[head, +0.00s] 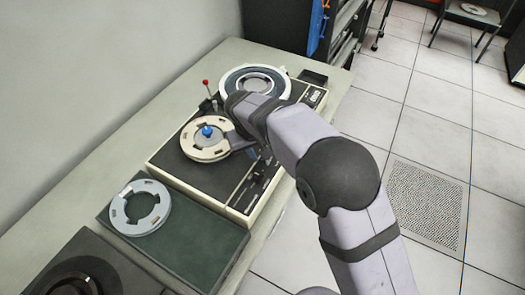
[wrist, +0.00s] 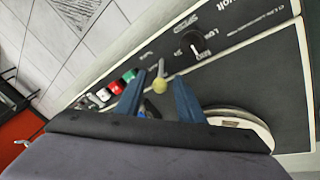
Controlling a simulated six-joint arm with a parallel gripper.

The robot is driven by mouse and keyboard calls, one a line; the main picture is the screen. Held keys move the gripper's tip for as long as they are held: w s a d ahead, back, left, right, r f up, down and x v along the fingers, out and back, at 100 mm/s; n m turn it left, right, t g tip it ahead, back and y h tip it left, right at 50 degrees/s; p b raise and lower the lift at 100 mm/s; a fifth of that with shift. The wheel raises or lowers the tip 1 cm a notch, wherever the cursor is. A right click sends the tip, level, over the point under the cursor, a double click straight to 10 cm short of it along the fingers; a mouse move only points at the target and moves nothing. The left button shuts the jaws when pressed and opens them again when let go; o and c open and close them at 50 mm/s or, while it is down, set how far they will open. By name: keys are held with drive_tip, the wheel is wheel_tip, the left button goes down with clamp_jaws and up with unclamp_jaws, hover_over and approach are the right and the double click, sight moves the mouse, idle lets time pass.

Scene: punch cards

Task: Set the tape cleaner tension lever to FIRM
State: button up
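The tape machine (head: 215,180) is a cream-edged deck with a dark top on the table. In the wrist view its dark panel (wrist: 240,75) carries a small grey lever with a pale yellow knob (wrist: 160,86). I cannot tell for certain that this is the tension lever, and no FIRM mark is readable. My gripper (wrist: 159,77) is open, with its two blue fingers on either side of the yellow knob and gaps showing. In the head view my arm hides most of the gripper and this part of the deck. A red-tipped lever (head: 206,82) stands at the deck's back left.
A cream reel (head: 193,149) with a blue hub and a second reel (head: 231,79) sit on the deck. A grey reel (head: 129,223) lies on a green case in front. Coloured buttons (wrist: 129,76) and a dial (wrist: 196,48) flank the lever.

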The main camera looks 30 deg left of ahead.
drive_tip(key=b+v, duration=0.1)
drive_tip(key=v, duration=0.6)
drive_tip(key=shift+b, duration=0.3)
drive_tip(key=w+d+f+m+g, duration=0.1)
drive_tip(key=d+m, duration=0.1)
drive_tip(key=d, duration=0.9)
drive_tip(key=w+d+f+m+g, duration=0.1)
drive_tip(key=w+d+m, duration=0.1)
drive_tip(key=d, duration=1)
drive_tip(key=s+d+f+m+g, duration=0.1)
drive_tip(key=s+d+f+m, duration=0.1)
drive_tip(key=s+d, duration=0.5)
drive_tip(key=s+d+f+m, duration=0.2)
drive_tip(key=s+d, duration=0.6)
drive_tip(key=d, duration=0.4)
drive_tip(key=shift+f+m+g+p, duration=0.2)
drive_tip(key=shift+m+g+p, duration=0.25)
drive_tip(key=shift+m, duration=0.15)
drive_tip(key=shift+s, duration=0.1)
drive_tip(key=shift+c, duration=0.7)
